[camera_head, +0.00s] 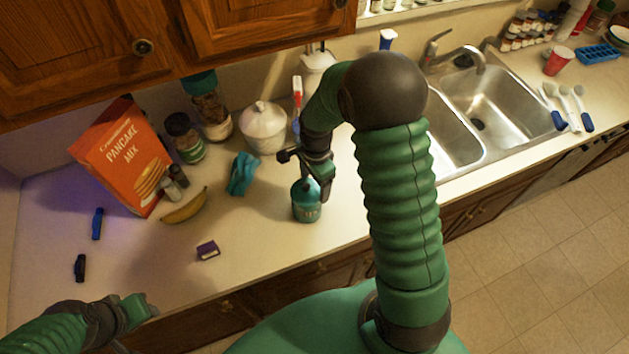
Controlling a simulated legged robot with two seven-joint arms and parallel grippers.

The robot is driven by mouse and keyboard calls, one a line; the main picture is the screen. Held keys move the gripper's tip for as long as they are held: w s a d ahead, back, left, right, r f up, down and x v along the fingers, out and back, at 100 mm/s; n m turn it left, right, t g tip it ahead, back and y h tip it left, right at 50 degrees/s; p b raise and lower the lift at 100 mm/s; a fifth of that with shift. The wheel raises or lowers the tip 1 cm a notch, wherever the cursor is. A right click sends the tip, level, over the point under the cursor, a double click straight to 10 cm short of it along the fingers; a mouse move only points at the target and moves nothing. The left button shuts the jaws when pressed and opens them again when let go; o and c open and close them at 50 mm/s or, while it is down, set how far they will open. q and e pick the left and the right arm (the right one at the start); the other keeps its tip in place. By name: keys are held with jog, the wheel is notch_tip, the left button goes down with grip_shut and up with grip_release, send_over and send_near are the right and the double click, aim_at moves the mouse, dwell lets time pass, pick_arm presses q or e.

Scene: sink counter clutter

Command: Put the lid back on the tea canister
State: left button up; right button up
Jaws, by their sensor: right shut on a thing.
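The tea canister (306,212) is a small teal tin with a pale label, upright on the counter near its front edge. Its teal domed lid (307,188) is at the top of the tin. I cannot tell whether it touches the rim or is slightly above it. My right gripper (309,174) comes down from above and is shut on the lid; its fingertips are partly hidden by its own body. My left gripper (143,304) is low at the left, over the counter's front edge, away from the canister. Its fingers are too unclear to read.
A teal cloth (242,173), a banana (184,206) and a small purple box (208,250) lie left of the canister. A white lidded jar (263,128) stands behind. An orange pancake mix box (122,157) leans at left. The sink (486,104) is at right.

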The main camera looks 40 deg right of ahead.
jog(key=o, duration=1.4)
notch_tip(320, 180, up, 7)
jog(key=p, duration=0.6)
jog(key=shift+r, duration=0.1)
grip_shut()
dwell(0.5)
